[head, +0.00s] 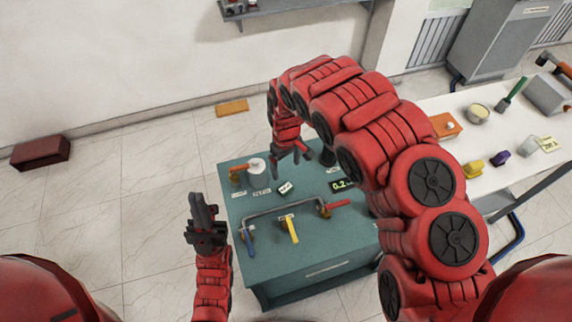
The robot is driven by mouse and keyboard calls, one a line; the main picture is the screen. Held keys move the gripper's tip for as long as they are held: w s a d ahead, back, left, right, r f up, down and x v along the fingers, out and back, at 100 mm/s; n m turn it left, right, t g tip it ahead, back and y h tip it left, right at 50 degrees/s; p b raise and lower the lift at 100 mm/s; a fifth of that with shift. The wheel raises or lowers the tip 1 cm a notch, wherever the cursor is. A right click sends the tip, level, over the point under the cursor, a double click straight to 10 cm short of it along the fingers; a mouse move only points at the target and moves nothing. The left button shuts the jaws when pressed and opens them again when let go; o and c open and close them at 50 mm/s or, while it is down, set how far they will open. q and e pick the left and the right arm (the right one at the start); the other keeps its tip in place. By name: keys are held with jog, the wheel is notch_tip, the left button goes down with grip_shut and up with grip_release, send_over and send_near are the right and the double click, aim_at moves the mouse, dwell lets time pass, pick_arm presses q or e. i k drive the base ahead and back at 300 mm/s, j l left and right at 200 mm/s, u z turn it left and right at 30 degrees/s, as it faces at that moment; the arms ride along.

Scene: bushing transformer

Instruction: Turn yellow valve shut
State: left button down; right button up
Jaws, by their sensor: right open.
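The yellow valve handle (292,231) sits on a grey pipe (282,207) on the teal cabinet top (245,205), near its front, and points toward the front edge. A blue valve handle (249,243) is to its left and a red valve handle (337,204) to its right. My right gripper (287,168) is open and empty above the back of the cabinet, behind the yellow handle and apart from it. My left gripper (202,207) is left of the cabinet, pointing up, with nothing visible in it; its jaw opening is unclear.
A white round gauge (257,166) with an orange part stands at the cabinet's back left. A digital display (342,185) sits at right, partly behind my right arm. A white table (435,108) with several tools stands at right. The floor at left is mostly clear.

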aim_at(290, 225)
jog(key=k+j, duration=0.45)
jog(key=k, duration=0.15)
jog(key=k+j, duration=0.95)
jog(key=k, duration=0.2)
